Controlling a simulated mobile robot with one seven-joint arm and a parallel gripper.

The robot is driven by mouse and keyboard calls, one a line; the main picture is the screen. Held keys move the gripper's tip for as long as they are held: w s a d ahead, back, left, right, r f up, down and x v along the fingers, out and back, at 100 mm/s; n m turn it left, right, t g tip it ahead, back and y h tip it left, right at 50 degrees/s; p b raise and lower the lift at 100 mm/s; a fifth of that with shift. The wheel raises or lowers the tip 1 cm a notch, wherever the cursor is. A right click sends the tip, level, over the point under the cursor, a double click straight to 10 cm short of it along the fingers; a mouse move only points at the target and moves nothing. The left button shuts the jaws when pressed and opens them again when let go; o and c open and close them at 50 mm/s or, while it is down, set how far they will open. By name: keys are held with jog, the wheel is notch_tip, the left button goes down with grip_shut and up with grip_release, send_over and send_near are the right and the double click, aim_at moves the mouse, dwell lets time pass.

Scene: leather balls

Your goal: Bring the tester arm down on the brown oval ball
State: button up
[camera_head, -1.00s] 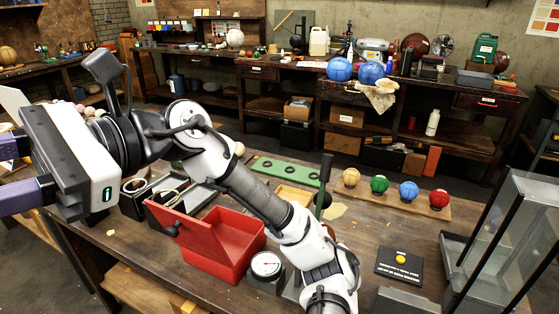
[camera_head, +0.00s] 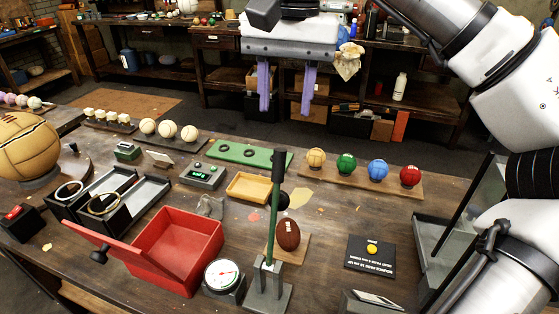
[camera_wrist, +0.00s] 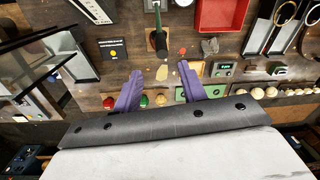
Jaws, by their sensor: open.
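The tester arm is a green lever (camera_head: 274,210) with a black grip, standing nearly upright on a grey metal base (camera_head: 268,290). The brown oval ball (camera_head: 288,234) sits on a small wooden board just right of the lever. In the wrist view the lever (camera_wrist: 158,38) is seen from above, beyond the fingertips, and I cannot make out the brown ball clearly there. My gripper (camera_head: 286,108) hangs above and behind the tester in the head view, purple fingers pointing down. It is open and empty, apart from the lever; its fingers also show in the wrist view (camera_wrist: 160,72).
A red open box (camera_head: 175,250) and a dial gauge (camera_head: 222,275) stand left of the tester. A board with several coloured balls (camera_head: 378,170) lies behind right. A black sign (camera_head: 371,257) lies right, and a glass case (camera_head: 440,240) stands at the right edge.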

aim_at(279, 165)
jog(key=f, duration=0.8)
jog(key=a+f, duration=0.1)
jog(key=f, duration=0.3)
jog(key=shift+f, duration=0.35)
grip_shut()
